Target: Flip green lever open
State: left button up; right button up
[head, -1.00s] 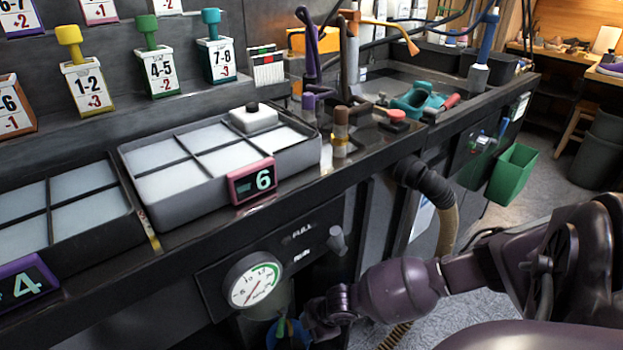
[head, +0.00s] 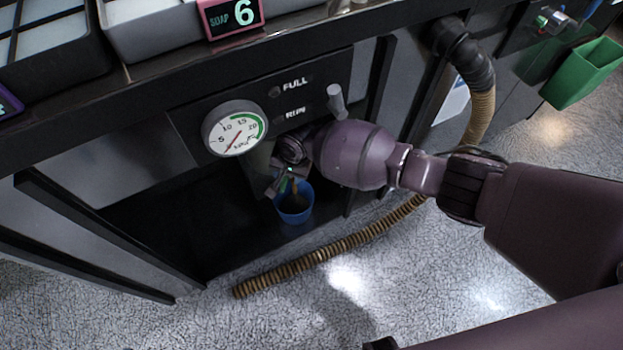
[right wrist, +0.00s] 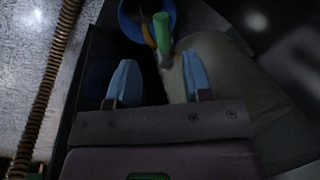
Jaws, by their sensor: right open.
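A green lever handle (right wrist: 161,28) shows in the right wrist view, upright in the picture beyond the gap between my fingertips. A brown-orange stick-like part lies close to its left. My right gripper (right wrist: 160,80) is open, with its blue fingers apart and nothing clearly held between them. In the head view my right gripper (head: 281,186) is under the counter, below the round gauge and just above the blue bucket. A small patch of green shows by the fingers there, but my wrist hides most of the lever. My left gripper is not in view.
The blue bucket (head: 294,206) stands below my right gripper, and its rim (right wrist: 172,10) shows in the wrist view. A pressure gauge (head: 235,128) and a grey knob (head: 336,100) sit on the panel above. A ribbed hose (head: 340,249) lies along the floor.

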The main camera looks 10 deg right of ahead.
aim_at(283, 185)
jog(key=shift+m, duration=0.4)
jog(key=b+x, duration=0.3)
jog(key=x, duration=0.3)
jog(key=shift+s+a, duration=0.1)
jog(key=shift+a+f+b, duration=0.15)
jog(key=shift+f+b, duration=0.3)
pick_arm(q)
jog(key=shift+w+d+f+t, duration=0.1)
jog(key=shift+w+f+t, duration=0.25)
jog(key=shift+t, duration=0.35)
pick_arm(e)
jog(key=shift+w, duration=0.25)
jog(key=shift+r, duration=0.1)
grip_shut()
